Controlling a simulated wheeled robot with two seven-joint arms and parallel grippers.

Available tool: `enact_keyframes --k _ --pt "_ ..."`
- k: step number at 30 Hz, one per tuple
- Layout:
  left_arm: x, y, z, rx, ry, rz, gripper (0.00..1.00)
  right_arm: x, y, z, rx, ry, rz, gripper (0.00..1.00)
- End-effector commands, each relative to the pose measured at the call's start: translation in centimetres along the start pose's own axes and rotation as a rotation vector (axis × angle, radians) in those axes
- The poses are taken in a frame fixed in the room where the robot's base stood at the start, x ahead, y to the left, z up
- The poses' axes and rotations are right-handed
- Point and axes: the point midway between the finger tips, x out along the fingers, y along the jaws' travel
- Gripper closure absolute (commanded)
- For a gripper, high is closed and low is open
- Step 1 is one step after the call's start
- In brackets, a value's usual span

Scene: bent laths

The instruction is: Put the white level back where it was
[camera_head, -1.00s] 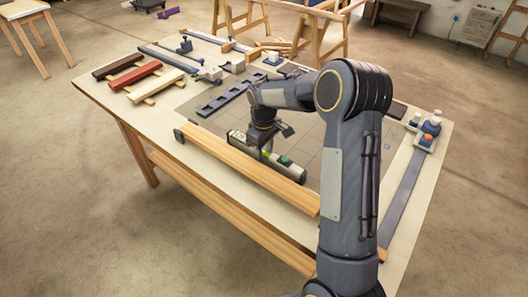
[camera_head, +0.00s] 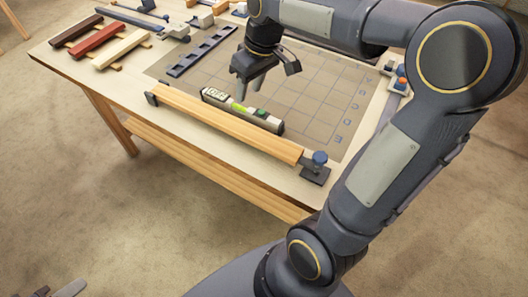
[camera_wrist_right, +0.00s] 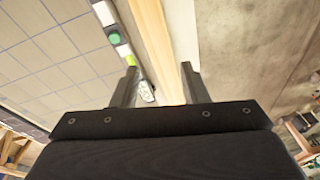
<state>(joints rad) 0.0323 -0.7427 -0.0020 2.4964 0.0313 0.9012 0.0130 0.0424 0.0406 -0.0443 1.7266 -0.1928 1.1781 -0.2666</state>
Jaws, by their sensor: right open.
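My right gripper (camera_head: 252,88) is open and empty, just above and behind the level in the head view. In the right wrist view the level (camera_wrist_right: 120,42) runs near the left finger, and the lath (camera_wrist_right: 154,38) passes between the open fingers (camera_wrist_right: 159,72). Part of the level is hidden there by the finger. My left gripper does not show.
A dark slotted rail (camera_head: 202,52) lies behind the level. Dark, red and pale bars (camera_head: 100,37) rest at the back left. A blue-knobbed clamp (camera_head: 318,163) stands at the lath's right end. The mat right of the gripper is clear.

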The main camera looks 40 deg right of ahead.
Motion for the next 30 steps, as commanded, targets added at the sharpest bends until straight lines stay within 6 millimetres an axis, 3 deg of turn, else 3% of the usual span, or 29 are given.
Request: enact_keyframes --k 1,6,12,18,30 --pt "0.0 0.0 0.0 0.000 0.000 0.000 0.64 -1.0 -1.5 2.5 0.039 0.050 -0.019 0.59" --pt "0.0 0.0 0.0 0.000 0.000 0.000 0.64 -1.2 -6.5 9.7 0.180 0.190 -0.092 0.59" --pt "0.0 0.0 0.0 0.000 0.000 0.000 0.64 0.9 -10.5 15.1 0.302 0.293 -0.154 0.59" --pt "0.0 0.0 0.0 0.000 0.000 0.000 0.64 2.0 -11.8 16.7 0.344 0.322 -0.176 0.59" --pt "0.0 0.0 0.0 0.000 0.000 0.000 0.64 2.0 -11.8 16.7 0.343 0.320 -0.176 0.59"
